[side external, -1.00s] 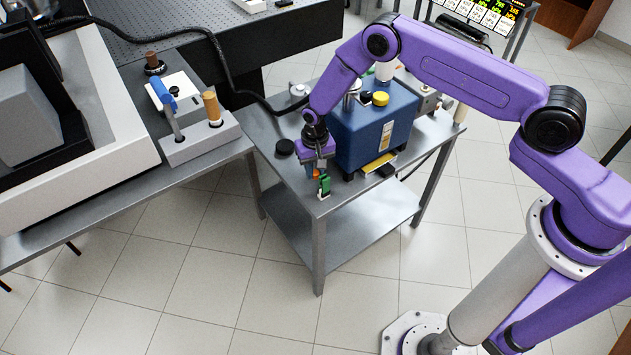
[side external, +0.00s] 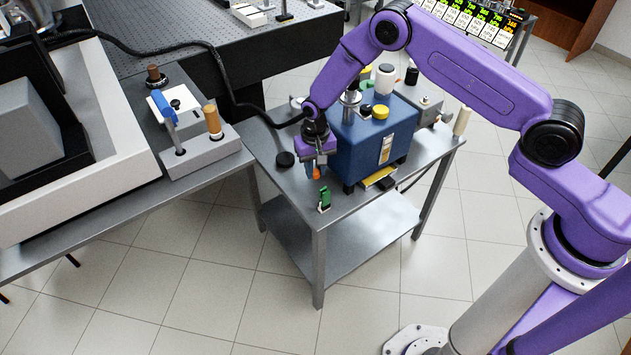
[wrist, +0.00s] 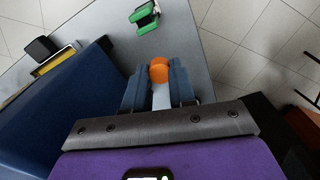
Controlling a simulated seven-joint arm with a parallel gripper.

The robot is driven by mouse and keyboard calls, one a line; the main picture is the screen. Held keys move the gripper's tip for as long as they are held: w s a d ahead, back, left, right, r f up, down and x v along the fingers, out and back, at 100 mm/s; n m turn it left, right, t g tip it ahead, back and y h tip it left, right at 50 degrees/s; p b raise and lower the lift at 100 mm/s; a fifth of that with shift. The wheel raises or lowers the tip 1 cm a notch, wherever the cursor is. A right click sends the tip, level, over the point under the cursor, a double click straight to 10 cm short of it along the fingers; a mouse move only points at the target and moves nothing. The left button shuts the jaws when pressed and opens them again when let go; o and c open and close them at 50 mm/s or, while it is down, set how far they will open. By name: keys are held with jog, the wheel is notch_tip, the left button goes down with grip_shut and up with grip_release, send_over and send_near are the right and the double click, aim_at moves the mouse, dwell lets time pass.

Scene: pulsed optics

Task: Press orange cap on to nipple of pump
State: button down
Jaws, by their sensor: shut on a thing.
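My gripper (side external: 314,168) is above the steel cart, close to the left side of the blue pump (side external: 362,140). Its two blue fingers (wrist: 160,78) are shut on the orange cap (wrist: 159,70), which shows between their tips in the wrist view. The cap also shows as a small orange spot in the side view (side external: 316,174). The pump's yellow knob (side external: 380,112) and metal and white fittings stand on its top. I cannot make out which fitting is the nipple.
A green clip-like object (side external: 324,198) stands near the cart's front edge, also in the wrist view (wrist: 145,17). A black disc (side external: 285,159) lies left of my gripper. A yellow item (side external: 379,178) lies in front of the pump. A black hose runs behind.

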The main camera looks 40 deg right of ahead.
notch_tip(320, 180, up, 30)
jog(key=m, duration=0.6)
send_over(425, 102)
notch_tip(425, 102, down, 11)
jog(key=shift+a, duration=0.1)
jog(key=shift+f, duration=2.85)
jog(key=shift+f, duration=1.05)
jog(key=shift+f, duration=0.35)
